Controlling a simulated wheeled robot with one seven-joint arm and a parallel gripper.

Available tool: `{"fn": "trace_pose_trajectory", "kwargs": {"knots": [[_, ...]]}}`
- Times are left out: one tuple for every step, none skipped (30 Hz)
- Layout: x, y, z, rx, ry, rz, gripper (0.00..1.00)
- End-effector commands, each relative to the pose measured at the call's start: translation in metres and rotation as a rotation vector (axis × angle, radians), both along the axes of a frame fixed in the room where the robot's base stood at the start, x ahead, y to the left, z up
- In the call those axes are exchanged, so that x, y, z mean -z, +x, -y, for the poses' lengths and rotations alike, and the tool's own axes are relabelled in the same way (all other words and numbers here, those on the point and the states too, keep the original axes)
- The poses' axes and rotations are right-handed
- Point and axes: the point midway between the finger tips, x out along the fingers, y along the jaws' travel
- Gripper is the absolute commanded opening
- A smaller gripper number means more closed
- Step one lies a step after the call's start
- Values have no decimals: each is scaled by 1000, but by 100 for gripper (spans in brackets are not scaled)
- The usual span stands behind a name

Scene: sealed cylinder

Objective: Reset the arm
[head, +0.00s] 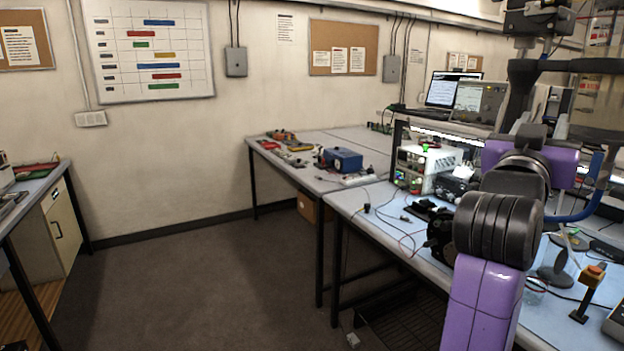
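My purple and black arm (487,290) rises from the bottom edge at the right and bends over the right-hand workbench. Its dark ribbed joint (498,228) is nearest to me, with a further purple link (560,165) behind it. I cannot make out my gripper's fingers, and I see nothing held. The arm hides part of the bench behind it.
The right workbench (355,200) carries white instruments (428,168), cables, a blue box (342,160) and a short post with an orange top (592,277). A black stand (520,85) rises behind the arm. Another bench (30,195) stands left. The floor (190,285) between is clear.

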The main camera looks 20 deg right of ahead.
Motion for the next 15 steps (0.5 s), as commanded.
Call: {"fn": "trace_pose_trajectory", "kwargs": {"knots": [[7, 8, -11, -43, -38, -15, 35], [11, 13, -17, -70, -60, -23, 35], [17, 20, -26, -107, -88, -31, 35], [22, 24, -33, -136, -108, -39, 35], [28, 29, -41, -165, -126, -46, 35], [38, 34, -52, -207, -152, -56, 35], [46, 38, -60, -238, -170, -65, 35], [54, 41, -69, -273, -186, -72, 35], [67, 45, -82, -319, -207, -84, 35], [77, 47, -92, -354, -221, -91, 35], [87, 49, -101, -390, -233, -98, 35], [100, 50, -113, -434, -246, -108, 35], [111, 50, -123, -468, -254, -114, 35], [121, 49, -132, -500, -260, -119, 35], [135, 48, -144, -544, -266, -126, 35]]}}
